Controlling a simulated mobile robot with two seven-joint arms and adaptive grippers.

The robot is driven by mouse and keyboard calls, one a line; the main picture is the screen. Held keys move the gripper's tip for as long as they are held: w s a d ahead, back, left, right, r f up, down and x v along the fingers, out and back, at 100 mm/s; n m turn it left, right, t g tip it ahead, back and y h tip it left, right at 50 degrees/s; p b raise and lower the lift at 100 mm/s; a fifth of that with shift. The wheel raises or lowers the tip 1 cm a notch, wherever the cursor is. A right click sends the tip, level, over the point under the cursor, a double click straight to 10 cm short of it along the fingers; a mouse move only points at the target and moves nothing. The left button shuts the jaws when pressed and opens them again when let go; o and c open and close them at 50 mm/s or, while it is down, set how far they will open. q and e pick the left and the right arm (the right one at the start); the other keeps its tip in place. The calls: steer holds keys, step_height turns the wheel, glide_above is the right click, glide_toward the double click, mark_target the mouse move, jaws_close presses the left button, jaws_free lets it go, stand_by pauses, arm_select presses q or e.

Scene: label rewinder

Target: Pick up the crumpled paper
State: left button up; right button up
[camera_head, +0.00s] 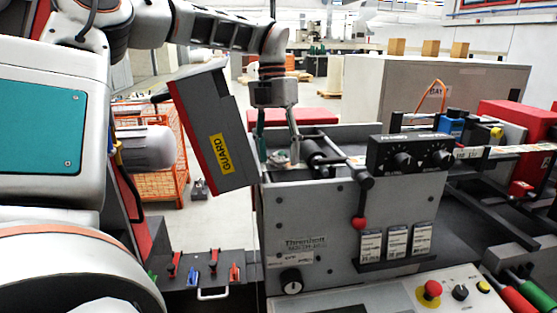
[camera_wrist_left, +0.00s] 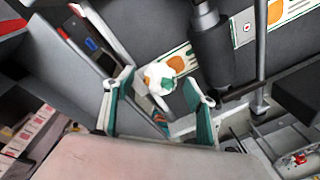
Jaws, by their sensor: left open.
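The crumpled paper (camera_wrist_left: 158,78) is a small white wad with orange and green patches. In the left wrist view it lies between the fingertips of my left gripper, with gaps visible on both sides. In the head view the paper (camera_head: 281,157) shows small and partly hidden inside the top of the grey rewinder (camera_head: 345,225). My left gripper (camera_head: 278,148) points down over it, open, with teal-padded fingers on either side of it. Whether the fingertips reach down to its height is hard to tell. My right gripper is not in view.
A dark roller (camera_wrist_left: 212,45) and a metal rod stand close to the right finger. A tilted guard plate (camera_head: 208,130) is left of the gripper. A label strip (camera_wrist_left: 285,12) runs behind the roller.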

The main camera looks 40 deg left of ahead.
arm_select(q)
steer(key=c, duration=0.8)
steer(key=shift+c, duration=0.2)
steer(key=shift+r, duration=0.1)
